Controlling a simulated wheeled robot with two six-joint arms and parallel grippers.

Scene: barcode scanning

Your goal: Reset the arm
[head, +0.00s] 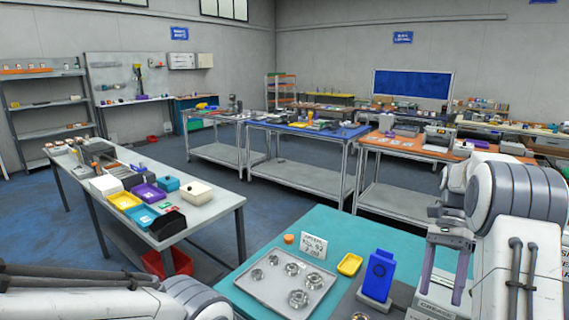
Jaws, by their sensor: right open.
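My right arm (515,225) comes in from the right edge, bent over the right end of the teal table (232,292). My right gripper (443,288) points down with its two fingers apart, and nothing shows between them. It is to the right of a blue upright device (379,273) on the table, apart from it in the picture. My left arm (90,298) crosses the bottom left corner; its gripper is out of the frame.
A metal tray (262,303) with several round metal parts lies on the teal table. Near it are a white sign card (313,246), an orange item (288,239) and a yellow dish (350,264). A grey bench (215,207) with bins stands left; blue floor lies between.

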